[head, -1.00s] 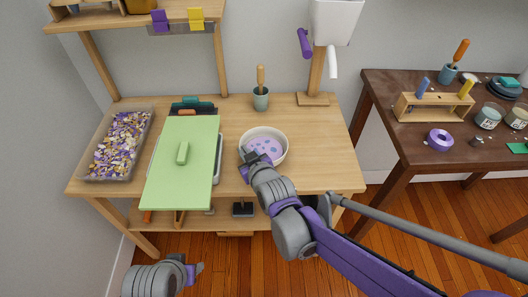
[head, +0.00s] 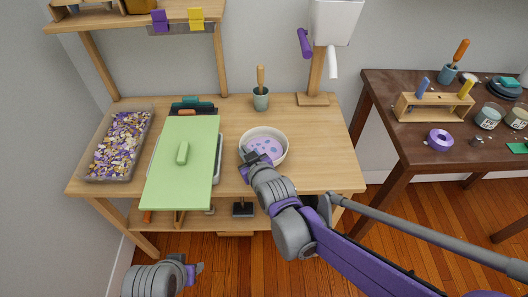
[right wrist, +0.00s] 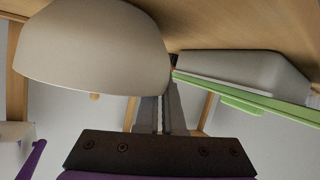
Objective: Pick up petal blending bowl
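The petal blending bowl (head: 282,155) is round and off-white with a purple, spotted inside. It appears to stand upright on the wooden table, right of the green board. My right gripper (head: 252,160) is at its front-left rim in the head view. In the right wrist view, which is upside down, the bowl (right wrist: 95,50) fills the upper left. The right gripper's fingers (right wrist: 163,112) are close together at the rim; one passes behind the bowl wall, the other stays outside. My left gripper (head: 197,269) is low at the front left, away from the table; its opening is unclear.
A light green board (head: 190,140) with a handle lies left of the bowl. A tray of petals (head: 148,121) stands at the far left. The table (head: 325,150) right of the bowl is clear.

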